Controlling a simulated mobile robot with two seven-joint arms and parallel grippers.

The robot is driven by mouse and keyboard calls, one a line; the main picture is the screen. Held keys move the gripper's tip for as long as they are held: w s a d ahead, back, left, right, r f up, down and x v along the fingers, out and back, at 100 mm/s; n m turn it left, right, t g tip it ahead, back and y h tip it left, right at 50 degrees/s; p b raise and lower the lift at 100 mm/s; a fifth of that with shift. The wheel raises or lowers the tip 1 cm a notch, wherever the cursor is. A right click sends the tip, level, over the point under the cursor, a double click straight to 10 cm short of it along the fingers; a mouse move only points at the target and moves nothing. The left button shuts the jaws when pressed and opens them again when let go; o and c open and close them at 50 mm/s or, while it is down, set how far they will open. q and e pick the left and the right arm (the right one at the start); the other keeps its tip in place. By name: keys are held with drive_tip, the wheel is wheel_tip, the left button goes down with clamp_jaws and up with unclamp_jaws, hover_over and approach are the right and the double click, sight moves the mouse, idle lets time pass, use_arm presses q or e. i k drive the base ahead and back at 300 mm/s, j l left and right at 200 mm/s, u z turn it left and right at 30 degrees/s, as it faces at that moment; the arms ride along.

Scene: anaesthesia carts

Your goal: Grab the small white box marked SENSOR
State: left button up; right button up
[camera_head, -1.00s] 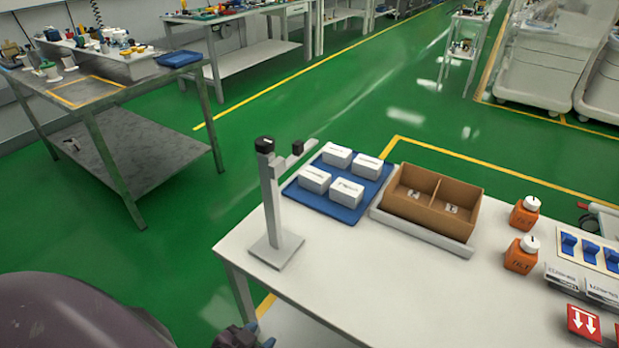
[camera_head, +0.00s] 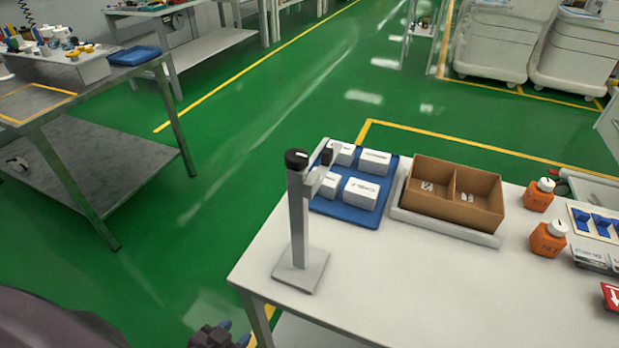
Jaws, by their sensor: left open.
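Several small white boxes stand on a blue mat (camera_head: 345,215) at the table's back left. The front right box (camera_head: 361,193) and the back right box (camera_head: 374,162) show most fully. The back left box (camera_head: 345,152) and the front left box (camera_head: 328,186) are partly hidden behind a grey post stand. Their printed labels are too small to read, so I cannot tell which one is marked SENSOR. My left gripper (camera_head: 222,337) shows at the bottom edge, left of the table and well short of the boxes; it is open. My right gripper is out of view.
The grey post stand (camera_head: 298,225) rises at the table's left corner, between my left gripper and the boxes. A brown two-part carton (camera_head: 452,207) sits right of the mat. Orange bottles (camera_head: 548,240) stand farther right. The front of the white table (camera_head: 420,290) is clear.

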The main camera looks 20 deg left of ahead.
sight(324, 183)
drive_tip(key=j+z, duration=0.1)
drive_tip(key=j, duration=0.8)
drive_tip(key=j+z, duration=0.3)
drive_tip(key=j, duration=0.55)
drive_tip(key=j+z, duration=0.3)
drive_tip(key=i+j+z, duration=0.1)
drive_tip(key=j+z, duration=0.2)
drive_tip(key=j, duration=0.25)
